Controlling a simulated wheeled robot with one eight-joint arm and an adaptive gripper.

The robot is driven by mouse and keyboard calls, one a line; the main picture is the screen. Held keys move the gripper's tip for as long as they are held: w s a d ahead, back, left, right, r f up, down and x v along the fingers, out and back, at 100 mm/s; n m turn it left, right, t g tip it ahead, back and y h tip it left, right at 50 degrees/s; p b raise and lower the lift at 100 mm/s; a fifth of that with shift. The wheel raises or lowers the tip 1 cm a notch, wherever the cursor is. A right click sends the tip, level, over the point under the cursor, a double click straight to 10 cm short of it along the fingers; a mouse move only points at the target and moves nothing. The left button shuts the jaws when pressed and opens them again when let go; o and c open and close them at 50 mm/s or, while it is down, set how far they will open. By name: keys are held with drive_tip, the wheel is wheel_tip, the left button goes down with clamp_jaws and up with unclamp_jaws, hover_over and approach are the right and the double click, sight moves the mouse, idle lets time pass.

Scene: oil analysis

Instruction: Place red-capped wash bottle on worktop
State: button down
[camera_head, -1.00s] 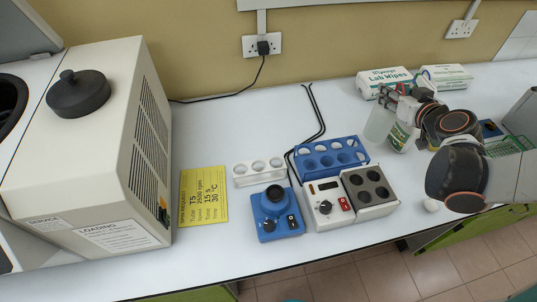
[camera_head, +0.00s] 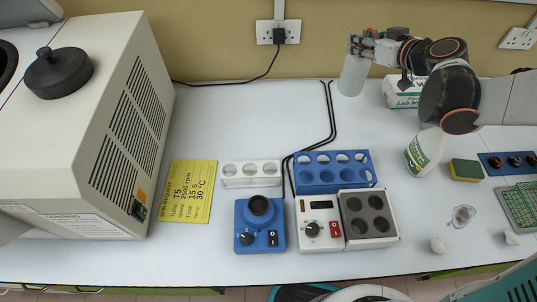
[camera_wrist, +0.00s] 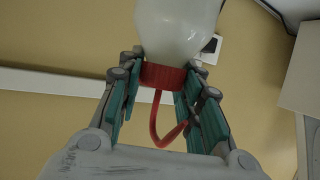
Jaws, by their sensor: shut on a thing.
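The red-capped wash bottle (camera_head: 354,76) has a translucent whitish body and hangs upright below my gripper (camera_head: 364,46), near the back of the worktop (camera_head: 250,120). In the wrist view, my gripper (camera_wrist: 164,85) is shut on the bottle's red cap (camera_wrist: 163,76), with one finger on each side. The red spout tube (camera_wrist: 156,125) bends between the fingers, and the whitish body (camera_wrist: 178,28) lies beyond the cap. I cannot tell whether the bottle's base touches the worktop or is just above it.
A Lab Wipes box (camera_head: 400,94) stands right of the bottle. A green-labelled bottle (camera_head: 425,150) and a sponge (camera_head: 466,170) are farther right. A blue rack (camera_head: 333,180), a white rack (camera_head: 250,181) and black cables (camera_head: 331,125) lie nearer. Worktop left of the cables is clear.

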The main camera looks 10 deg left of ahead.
drive_tip(key=w+a+r+n+g+y+p, duration=0.1)
drive_tip(key=a+r+n+g+y+p, duration=0.1)
drive_tip(key=a+r, duration=0.45)
wheel_tip(320, 180, down, 21)
drive_tip(key=a+b, duration=0.1)
drive_tip(key=b, duration=0.5)
drive_tip(key=shift+a, duration=0.1)
drive_tip(key=c, duration=1.6)
unclamp_jaws()
drive_tip(key=shift+f, duration=0.1)
drive_tip(key=o, duration=0.5)
